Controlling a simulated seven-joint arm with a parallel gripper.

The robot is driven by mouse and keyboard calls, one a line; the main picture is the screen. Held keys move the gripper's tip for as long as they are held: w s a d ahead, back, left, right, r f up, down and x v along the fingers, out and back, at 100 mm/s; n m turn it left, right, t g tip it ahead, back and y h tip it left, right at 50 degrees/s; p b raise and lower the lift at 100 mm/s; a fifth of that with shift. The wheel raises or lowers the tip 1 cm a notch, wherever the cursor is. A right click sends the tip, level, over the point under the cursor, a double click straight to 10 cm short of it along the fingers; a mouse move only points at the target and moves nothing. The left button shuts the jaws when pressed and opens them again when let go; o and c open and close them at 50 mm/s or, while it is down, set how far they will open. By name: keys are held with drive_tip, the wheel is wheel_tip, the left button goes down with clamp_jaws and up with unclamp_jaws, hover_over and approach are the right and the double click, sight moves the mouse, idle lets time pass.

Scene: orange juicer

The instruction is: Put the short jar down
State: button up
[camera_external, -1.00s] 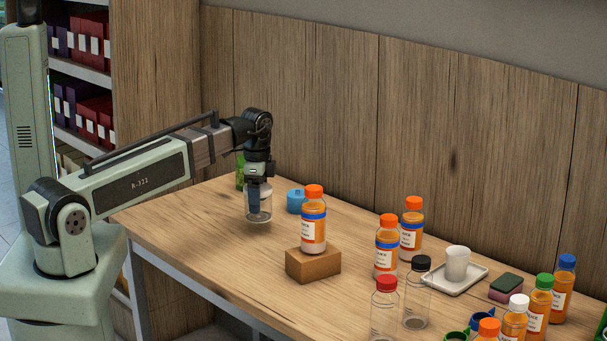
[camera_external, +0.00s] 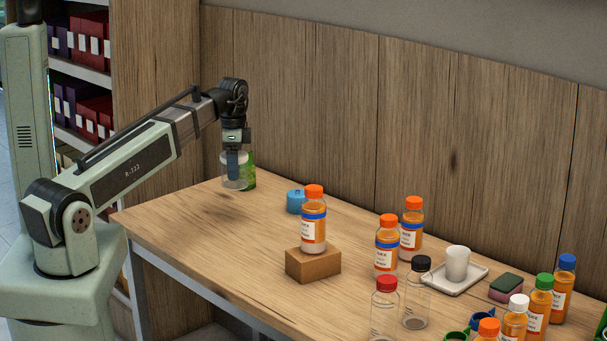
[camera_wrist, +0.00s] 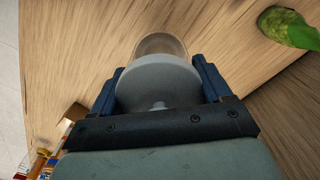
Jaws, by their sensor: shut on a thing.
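The short jar (camera_external: 229,182) is clear and hangs upright in my gripper (camera_external: 232,165), above the far left part of the table. My gripper points down with its blue fingers closed on the jar. In the wrist view the jar's clear body (camera_wrist: 160,44) shows beyond a round grey disc (camera_wrist: 158,80), which sits between the two blue fingers of my gripper (camera_wrist: 159,88). The table (camera_external: 185,215) is bare below the jar, with a soft shadow on it.
An orange bottle (camera_external: 313,228) stands on a wooden block (camera_external: 313,264). Several bottles and a white tray (camera_external: 460,278) crowd the right. The left table area is clear.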

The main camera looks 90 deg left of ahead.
drive_tip(key=s+a, duration=0.4)
drive_tip(key=a, duration=0.2)
drive_tip(key=shift+m, duration=0.9)
drive_tip(key=shift+w+a+f, duration=0.1)
drive_tip(key=shift+w+f, duration=0.05)
drive_tip(key=shift+f, duration=2.3)
drive_tip(key=shift+w+a+f, duration=0.1)
drive_tip(key=shift+w+f, duration=0.05)
drive_tip(key=shift+f, duration=2.25)
drive_tip(key=shift+f, duration=0.15)
drive_tip(key=o, duration=1.1)
drive_tip(key=shift+o, duration=0.2)
wheel_tip(320, 180, up, 12)
drive_tip(key=shift+w, duration=0.1)
